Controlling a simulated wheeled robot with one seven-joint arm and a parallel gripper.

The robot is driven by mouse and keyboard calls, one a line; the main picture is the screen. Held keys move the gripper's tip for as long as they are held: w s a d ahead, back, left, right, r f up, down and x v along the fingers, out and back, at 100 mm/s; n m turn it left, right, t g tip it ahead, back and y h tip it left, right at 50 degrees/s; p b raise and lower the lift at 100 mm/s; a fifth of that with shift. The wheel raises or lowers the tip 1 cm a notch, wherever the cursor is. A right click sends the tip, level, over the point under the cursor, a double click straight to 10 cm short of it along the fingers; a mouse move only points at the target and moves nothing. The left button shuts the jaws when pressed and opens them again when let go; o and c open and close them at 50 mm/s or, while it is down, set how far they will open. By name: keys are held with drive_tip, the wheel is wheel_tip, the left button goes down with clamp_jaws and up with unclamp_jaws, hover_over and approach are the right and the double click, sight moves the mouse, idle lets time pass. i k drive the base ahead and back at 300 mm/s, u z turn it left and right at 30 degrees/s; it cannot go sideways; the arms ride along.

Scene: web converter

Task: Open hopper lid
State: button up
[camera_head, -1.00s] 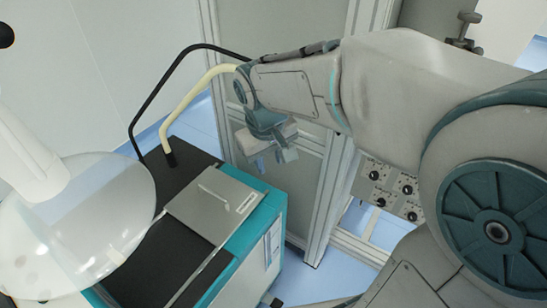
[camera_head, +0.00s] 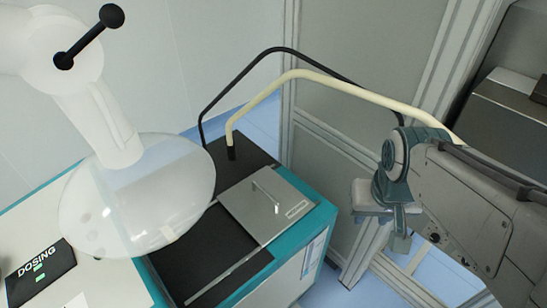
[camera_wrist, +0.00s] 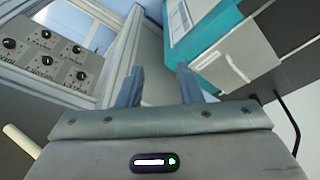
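The hopper lid (camera_head: 268,207) is a flat grey metal plate with a raised bar handle (camera_head: 265,195). It lies flat and closed on the black top of the teal and white machine (camera_head: 316,225). In the wrist view the lid (camera_wrist: 222,60) shows at the upper right with its handle (camera_wrist: 238,68). My gripper (camera_head: 388,232) is to the right of the machine, apart from the lid. In the wrist view its two fingers stand apart with nothing between them, so my gripper (camera_wrist: 160,78) is open and empty.
A clear dome hopper (camera_head: 140,195) on a white arm stands left of the lid. A black hose (camera_head: 225,85) and a cream hose (camera_head: 262,92) arch behind it. A framed grey panel (camera_head: 345,130) stands behind my arm. A knob panel (camera_wrist: 58,58) shows in the wrist view.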

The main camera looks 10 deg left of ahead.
sight(264, 203)
drive_tip(key=u, duration=0.8)
drive_tip(key=i, duration=0.1)
drive_tip(key=u, duration=0.05)
